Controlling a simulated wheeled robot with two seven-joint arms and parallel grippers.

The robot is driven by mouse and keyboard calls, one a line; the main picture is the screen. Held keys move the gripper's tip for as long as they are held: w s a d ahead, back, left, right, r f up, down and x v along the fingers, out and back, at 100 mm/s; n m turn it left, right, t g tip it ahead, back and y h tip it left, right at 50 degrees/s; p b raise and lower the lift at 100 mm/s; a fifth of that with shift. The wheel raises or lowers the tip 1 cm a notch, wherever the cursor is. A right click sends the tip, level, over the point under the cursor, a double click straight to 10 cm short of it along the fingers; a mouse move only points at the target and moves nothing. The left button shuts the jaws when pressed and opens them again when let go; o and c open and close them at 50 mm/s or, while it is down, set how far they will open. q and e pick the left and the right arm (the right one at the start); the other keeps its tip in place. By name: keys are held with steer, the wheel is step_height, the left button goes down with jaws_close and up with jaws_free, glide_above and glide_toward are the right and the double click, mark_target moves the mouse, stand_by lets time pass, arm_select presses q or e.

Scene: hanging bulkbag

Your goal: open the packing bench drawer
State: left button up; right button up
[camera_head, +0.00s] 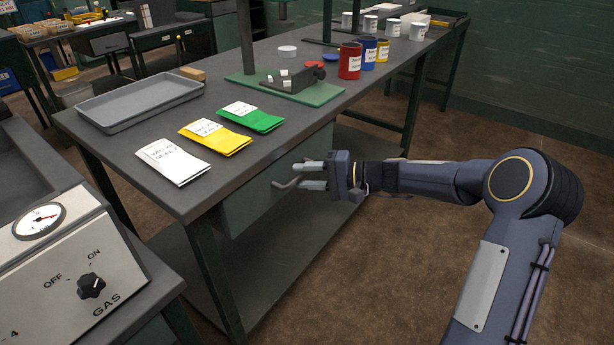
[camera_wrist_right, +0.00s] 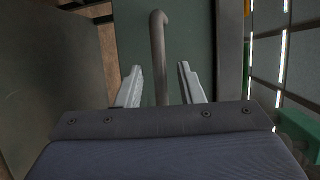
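The packing bench (camera_head: 226,168) has a grey top and a green drawer (camera_head: 262,193) under its front edge. The drawer front also fills the middle of the right wrist view (camera_wrist_right: 190,50). A grey bar handle (camera_head: 285,184) stands out from the drawer; in the wrist view the handle (camera_wrist_right: 158,55) runs between my two fingers. My right gripper (camera_head: 312,175) is at the handle with its fingers apart, one on each side of the bar, with gaps visible. The drawer looks shut, though my gripper hides part of it. My left gripper is not in view.
On the bench are a grey tray (camera_head: 138,98), white, yellow and green packets (camera_head: 172,161), a green-based stand (camera_head: 288,88) and several cans (camera_head: 349,61). A gas control panel (camera_head: 75,262) is at lower left. The floor to the right is clear.

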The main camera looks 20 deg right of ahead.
jaws_close()
steer(key=shift+s+d, duration=0.1)
steer(key=shift+s, duration=0.05)
